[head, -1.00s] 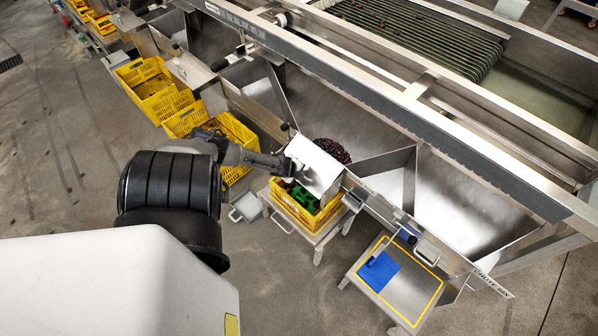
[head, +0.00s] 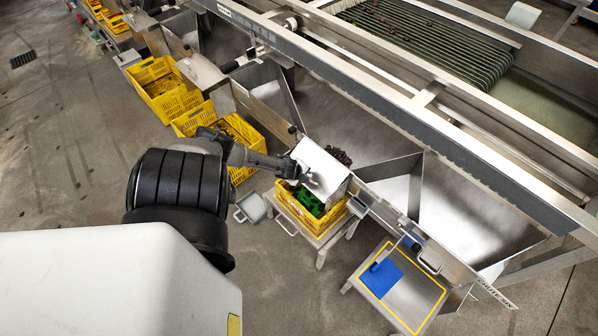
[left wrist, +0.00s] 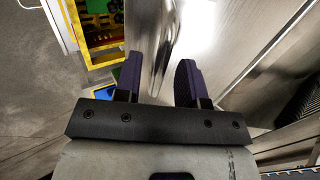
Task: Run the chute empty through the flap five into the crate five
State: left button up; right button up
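The steel flap five (head: 322,172) stands tilted at the chute's mouth in the head view. A small heap of dark fruit (head: 340,156) shows behind it in the chute (head: 340,120). The yellow crate five (head: 318,222) sits below the flap on a low stand, with green and dark contents. My left gripper (head: 298,170) is at the flap's left side. In the left wrist view, the purple fingers (left wrist: 160,75) stand apart on either side of a shiny metal bar (left wrist: 160,45), with gaps visible beside it. My right gripper is not in view.
Several yellow crates (head: 165,88) stand along the line to the left. A stand with a yellow outline and blue patch (head: 412,300) is at right, below the neighbouring empty chute (head: 460,210). The long steel frame (head: 400,112) runs above the chutes. Open floor lies at left.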

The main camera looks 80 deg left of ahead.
pick_arm(q)
jog(key=p+v, duration=0.5)
jog(key=v, duration=0.7)
jog(key=shift+s+r, duration=0.15)
jog(key=shift+r, duration=0.1)
jog(key=shift+d, duration=0.1)
